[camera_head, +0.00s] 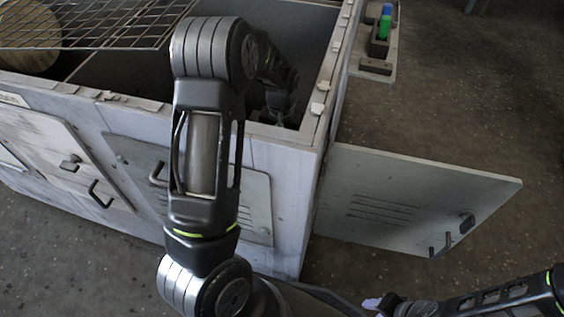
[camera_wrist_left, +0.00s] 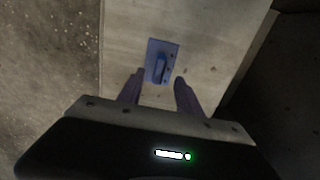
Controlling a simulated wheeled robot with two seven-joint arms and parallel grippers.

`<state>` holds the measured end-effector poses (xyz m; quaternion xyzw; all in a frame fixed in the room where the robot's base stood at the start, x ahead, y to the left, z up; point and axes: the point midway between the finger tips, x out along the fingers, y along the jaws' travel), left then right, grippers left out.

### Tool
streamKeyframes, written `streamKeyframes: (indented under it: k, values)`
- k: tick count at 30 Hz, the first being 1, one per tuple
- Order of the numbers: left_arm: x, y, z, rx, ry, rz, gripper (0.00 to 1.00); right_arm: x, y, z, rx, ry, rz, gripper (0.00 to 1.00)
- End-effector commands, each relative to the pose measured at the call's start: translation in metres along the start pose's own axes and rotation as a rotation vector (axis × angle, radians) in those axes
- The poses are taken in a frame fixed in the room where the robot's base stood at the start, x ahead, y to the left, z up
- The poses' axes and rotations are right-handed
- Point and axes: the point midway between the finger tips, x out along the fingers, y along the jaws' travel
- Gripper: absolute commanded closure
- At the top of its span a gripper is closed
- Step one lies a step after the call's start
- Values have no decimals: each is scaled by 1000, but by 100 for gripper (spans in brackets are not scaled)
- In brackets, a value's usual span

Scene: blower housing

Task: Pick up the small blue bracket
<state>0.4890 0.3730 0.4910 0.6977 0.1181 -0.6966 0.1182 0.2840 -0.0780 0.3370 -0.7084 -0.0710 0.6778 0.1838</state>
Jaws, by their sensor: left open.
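The small blue bracket (camera_wrist_left: 161,61) is a flat plate with a raised part in its middle. It lies on a pale surface (camera_wrist_left: 209,35) in the left wrist view. My left gripper (camera_wrist_left: 159,78) is open and empty, with its two fingers toward the bracket. The bracket's near end shows between the fingertips; I cannot tell the height left between them. In the head view my left arm reaches over the front wall into the open housing (camera_head: 290,139), and the bracket is hidden. My right gripper (camera_head: 372,303) is at the bottom right, away from the housing, its jaws unclear.
The housing's front wall and rim stand close around my left arm. A wire grid (camera_head: 90,25) covers its left part. An open door panel (camera_head: 415,200) sticks out to the right. A green block (camera_head: 384,27) and other parts sit on a ledge at the top right.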

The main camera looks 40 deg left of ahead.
Motion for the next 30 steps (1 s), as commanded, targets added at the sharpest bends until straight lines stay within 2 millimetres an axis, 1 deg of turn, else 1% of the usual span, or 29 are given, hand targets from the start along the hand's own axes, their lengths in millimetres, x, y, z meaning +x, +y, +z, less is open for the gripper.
streamKeyframes:
  k: [1, 3, 6, 9, 28, 29, 30]
  values:
    - [10, 0, 2, 0, -4, -1, 58, 5, 2, -1, 1, 2, 1, 64]
    - [21, 2, 3, 0, -5, -1, 58, 9, 5, -2, 3, 5, 2, 64]
    - [36, 2, 4, 0, -4, -1, 58, 14, 8, -4, 6, 9, 5, 64]
    - [45, 2, 3, 0, -2, -1, 58, 15, 10, -5, 7, 12, 6, 64]
    - [46, 2, 3, 0, -1, -1, 58, 15, 10, -5, 7, 12, 6, 64]
    - [46, 2, 3, 0, -1, -1, 59, 15, 10, -5, 7, 12, 6, 64]
    - [46, 2, 3, 0, -1, -1, 62, 15, 10, -5, 7, 12, 6, 64]
